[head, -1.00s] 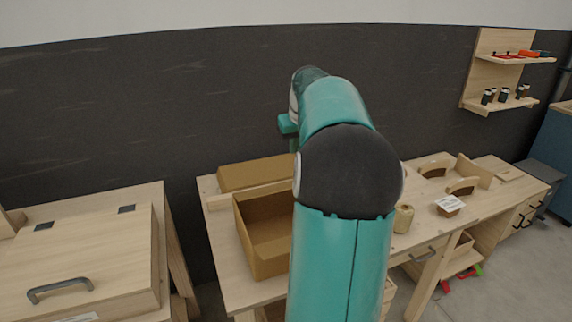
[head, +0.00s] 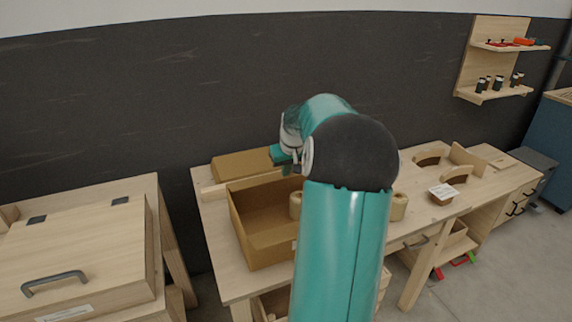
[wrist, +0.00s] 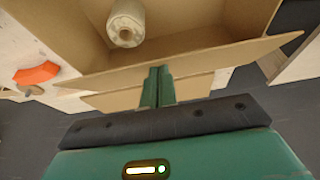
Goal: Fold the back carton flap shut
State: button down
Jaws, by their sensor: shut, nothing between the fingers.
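The open carton (head: 262,253) stands on the workbench, its inside visible from above. In the wrist view, a long cardboard strip that looks like the back flap (wrist: 225,56) runs across the carton's edge, spread outward. My gripper (wrist: 157,72) is shut and empty, its fingertips close to this strip; I cannot tell whether they touch. In the head view, the gripper (head: 283,155) is above the carton's back side, partly hidden by my arm. A pale roll (wrist: 125,25) lies inside the carton.
A brown slab-like piece (head: 240,163) lies behind the carton. Another roll (head: 398,206) and a small labelled box (head: 442,196) stand to the right on the workbench (head: 232,283). A wooden chest (head: 80,255) is at left. The dark wall is behind.

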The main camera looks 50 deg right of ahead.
notch_tip(320, 180, down, 6)
jog(key=s+a+t+h, duration=0.1)
jog(key=s+t, duration=0.1)
jog(key=shift+a+r, duration=0.15)
jog(key=shift+r, duration=0.1)
dwell(0.3)
jog(key=shift+s, duration=0.1)
jog(key=v, duration=1.4)
jog(key=shift+r, duration=0.4)
jog(key=shift+w, duration=0.25)
